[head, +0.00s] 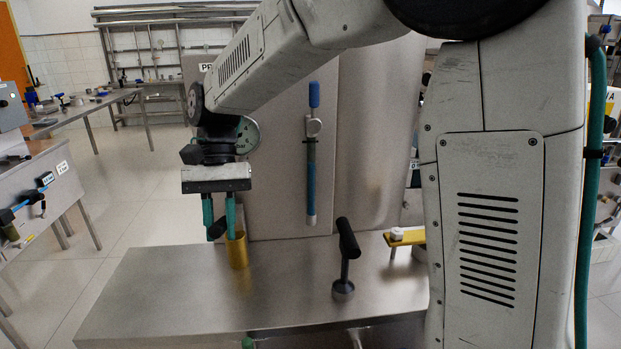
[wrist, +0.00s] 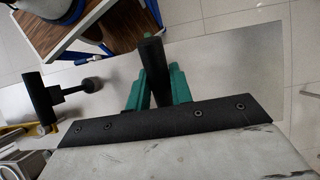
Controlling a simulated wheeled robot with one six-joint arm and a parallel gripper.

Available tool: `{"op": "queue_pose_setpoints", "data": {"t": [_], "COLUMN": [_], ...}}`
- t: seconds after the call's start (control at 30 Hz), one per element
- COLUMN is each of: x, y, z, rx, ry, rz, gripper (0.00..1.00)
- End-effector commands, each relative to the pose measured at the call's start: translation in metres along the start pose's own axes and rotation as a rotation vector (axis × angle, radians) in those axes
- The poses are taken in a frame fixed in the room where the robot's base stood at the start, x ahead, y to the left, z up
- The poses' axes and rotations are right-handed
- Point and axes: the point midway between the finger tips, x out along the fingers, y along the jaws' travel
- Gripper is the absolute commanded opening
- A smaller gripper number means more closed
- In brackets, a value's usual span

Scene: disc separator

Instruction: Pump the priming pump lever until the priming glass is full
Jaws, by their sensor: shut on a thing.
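My gripper (head: 220,228) points down with its teal fingers at the left end of the steel bench. In the wrist view my gripper (wrist: 156,88) is shut on a black bar-shaped handle (wrist: 153,58), which looks like the pump lever. The dark end of this lever (head: 215,231) shows at the fingers in the head view. A brass cylinder (head: 237,252) stands right beside the fingers; its link to the lever is hidden. A slim upright tube (head: 311,180) with blue inside, perhaps the priming glass, is on the steel panel. I cannot tell its exact level.
A black T-handle (head: 347,240) on a stem stands on the bench (head: 180,300) to the right, also in the wrist view (wrist: 38,100). A yellow lever (head: 405,237) lies behind it. The bench front is clear.

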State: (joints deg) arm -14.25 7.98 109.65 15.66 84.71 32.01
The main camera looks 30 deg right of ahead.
Motion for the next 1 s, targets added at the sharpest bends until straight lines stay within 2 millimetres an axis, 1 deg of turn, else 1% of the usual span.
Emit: {"op": "queue_pose_setpoints", "data": {"t": [0.07,0.2,0.3,0.47,0.7,1.0], "x": [0.006,0.030,0.042,0.053,0.086,0.101], "y": [-0.001,-0.001,-0.001,-0.001,0.000,-0.001], "z": [0.001,-0.002,-0.005,-0.008,-0.023,-0.032], "rx": [-0.003,-0.006,-0.004,-0.003,-0.004,-0.002], "ry": [0.049,0.190,0.265,0.327,0.545,0.651], "rz": [-0.003,-0.002,-0.001,0.000,0.003,-0.001], "gripper": [0.00,0.00,0.00,0.00,0.00,0.00]}}
